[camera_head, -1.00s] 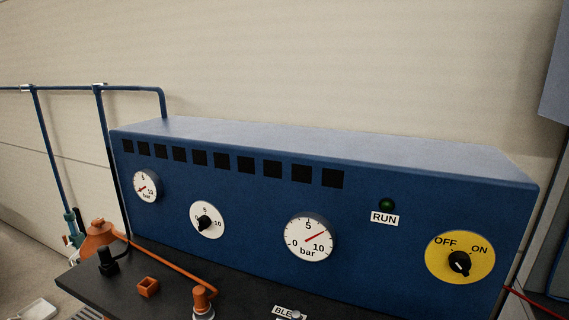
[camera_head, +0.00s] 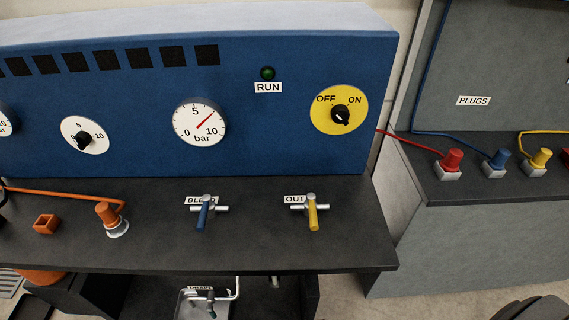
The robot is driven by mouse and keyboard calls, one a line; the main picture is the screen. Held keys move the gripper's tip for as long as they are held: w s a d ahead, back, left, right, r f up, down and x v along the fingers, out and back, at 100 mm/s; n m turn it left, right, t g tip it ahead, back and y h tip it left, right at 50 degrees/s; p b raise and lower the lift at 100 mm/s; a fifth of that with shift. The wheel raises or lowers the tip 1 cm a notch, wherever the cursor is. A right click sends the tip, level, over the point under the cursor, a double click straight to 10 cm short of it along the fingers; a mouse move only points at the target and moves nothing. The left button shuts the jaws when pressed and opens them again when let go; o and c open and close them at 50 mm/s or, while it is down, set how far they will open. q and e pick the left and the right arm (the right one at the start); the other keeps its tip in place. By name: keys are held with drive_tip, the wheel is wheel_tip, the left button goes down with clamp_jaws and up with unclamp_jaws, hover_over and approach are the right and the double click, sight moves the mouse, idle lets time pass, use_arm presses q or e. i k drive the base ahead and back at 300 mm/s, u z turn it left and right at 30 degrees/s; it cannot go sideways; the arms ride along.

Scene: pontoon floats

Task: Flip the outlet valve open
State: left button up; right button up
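The outlet valve (camera_head: 312,212) stands on the dark bench in the head view, right of centre, beside a label reading OUT (camera_head: 294,199). Its yellow lever points toward the bench's front edge, across its short silver pipe. Nothing touches it. A similar valve with a blue lever (camera_head: 203,216) stands to its left by a partly covered BLEED label, its lever also pointing forward. Neither of my grippers is in view.
Behind the valves is the blue panel (camera_head: 255,130) with gauges and a yellow OFF/ON dial (camera_head: 339,110). An orange fitting (camera_head: 108,213) and hose lie left. A grey bench (camera_head: 480,189) with coloured plugs stands right. Bench room around the outlet valve is clear.

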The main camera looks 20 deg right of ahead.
sight(311, 197)
drive_tip(key=z, duration=1.35)
drive_tip(key=k, duration=1.2)
drive_tip(key=u, duration=1.4)
drive_tip(key=i, duration=0.5)
drive_tip(key=z, duration=0.05)
